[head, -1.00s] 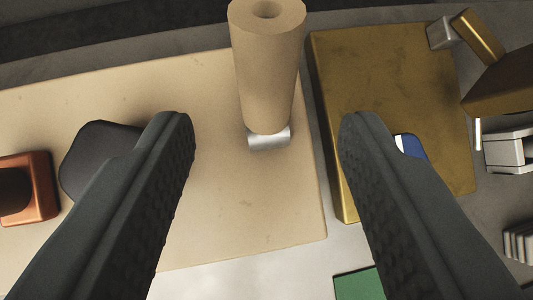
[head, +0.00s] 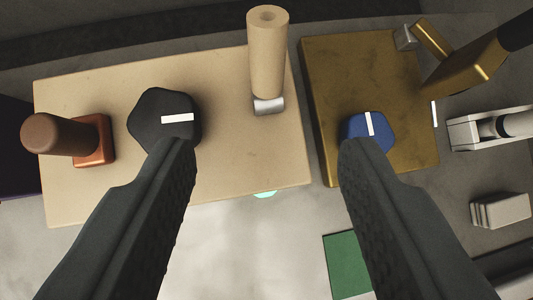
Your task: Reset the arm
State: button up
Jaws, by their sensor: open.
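My gripper (head: 266,150) shows in the head view as two dark ridged fingers, wide apart, with nothing between them. Ahead of it, a tan cylinder (head: 268,55) stands on a short silver stub (head: 268,105) at the right part of a beige panel (head: 225,90). A black knob (head: 160,112) with a white mark sits on the same panel, its lower edge partly behind the left finger. A blue knob (head: 366,128) with a white mark sits on a gold panel (head: 350,70), partly behind the right finger.
A brown-knobbed lever (head: 60,135) on an orange base (head: 97,142) stands at the left. At the right are a gold lever (head: 465,68), a white fixture (head: 470,133) and a grey stepped block (head: 500,210). A green square (head: 345,262) lies below. The pale surface (head: 235,245) is bare.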

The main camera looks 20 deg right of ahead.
jog(key=s+d+r+m+t, duration=0.1)
jog(key=s+d+r+t, duration=0.1)
jog(key=s+d, duration=0.5)
jog(key=s+d+r+m+t, duration=0.1)
jog(key=s+d+m+t, duration=0.2)
jog(key=d, duration=0.8)
jog(key=s+d+f+m+t+h, duration=0.1)
jog(key=s+d+t, duration=0.1)
jog(key=s+d, duration=0.4)
jog(key=s+d+f+t+h, duration=0.1)
jog(key=s+d+f+t, duration=0.1)
jog(key=s+d, duration=0.4)
jog(key=shift+s+d+f+m+t+h, duration=0.2)
jog(key=shift+s+m+t+h, duration=0.25)
jog(key=shift+s, duration=2.05)
